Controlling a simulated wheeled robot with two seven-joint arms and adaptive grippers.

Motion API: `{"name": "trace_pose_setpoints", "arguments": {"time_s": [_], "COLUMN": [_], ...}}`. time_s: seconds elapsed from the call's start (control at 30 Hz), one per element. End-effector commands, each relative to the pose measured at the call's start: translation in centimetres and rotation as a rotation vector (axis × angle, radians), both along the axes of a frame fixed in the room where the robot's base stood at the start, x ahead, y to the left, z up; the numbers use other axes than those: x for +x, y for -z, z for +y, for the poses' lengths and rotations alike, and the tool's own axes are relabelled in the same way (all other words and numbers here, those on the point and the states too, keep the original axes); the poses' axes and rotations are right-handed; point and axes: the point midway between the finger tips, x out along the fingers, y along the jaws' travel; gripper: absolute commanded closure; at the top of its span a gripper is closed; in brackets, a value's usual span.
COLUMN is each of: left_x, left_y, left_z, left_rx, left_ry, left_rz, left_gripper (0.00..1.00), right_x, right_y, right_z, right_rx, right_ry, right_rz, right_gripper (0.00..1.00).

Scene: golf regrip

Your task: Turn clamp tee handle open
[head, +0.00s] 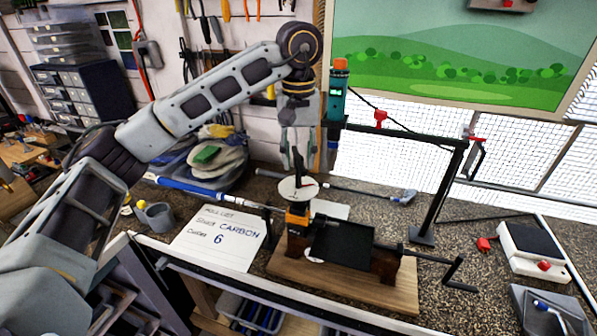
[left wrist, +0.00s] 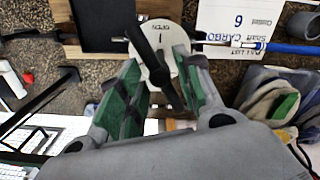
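The clamp tee handle (left wrist: 158,66) is a black bar over a round white dial plate (left wrist: 188,60) marked OPEN. In the head view the dial plate (head: 291,190) sits on top of the orange clamp block (head: 297,215) of the vise. My left gripper (left wrist: 160,68) points down over the handle, with a green-padded finger on each side of it. The fingers are spread apart, and gaps show between pads and bar. In the head view the left gripper (head: 298,165) is just above the dial and hides part of the handle. My right gripper is out of view.
A blue and white golf shaft (head: 195,188) runs into the clamp. The build card (head: 220,238) reads CARBON, 6. A grey cup (head: 155,216) stands at left. A black crank (head: 455,270) and a black post stand (head: 440,195) are at right.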

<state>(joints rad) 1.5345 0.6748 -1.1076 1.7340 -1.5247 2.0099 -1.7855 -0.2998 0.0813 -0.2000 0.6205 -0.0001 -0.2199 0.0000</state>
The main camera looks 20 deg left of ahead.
Motion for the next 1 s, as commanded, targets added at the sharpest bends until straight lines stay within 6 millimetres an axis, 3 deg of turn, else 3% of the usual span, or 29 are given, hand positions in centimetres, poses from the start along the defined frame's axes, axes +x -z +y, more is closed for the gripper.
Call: {"name": "trace_pose_setpoints", "arguments": {"time_s": [0.6, 1.0], "left_x": [0.0, 0.0], "left_y": [4.2, 4.9], "left_z": [0.0, 0.0], "left_rx": [0.000, 0.000], "left_ry": [0.001, 0.000], "left_rz": [0.001, -0.001], "left_gripper": [0.65, 0.65], "right_x": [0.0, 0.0], "right_y": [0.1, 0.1], "right_z": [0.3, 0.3], "right_rx": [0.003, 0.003], "right_ry": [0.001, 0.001], "right_rz": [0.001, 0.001], "right_gripper": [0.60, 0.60]}}
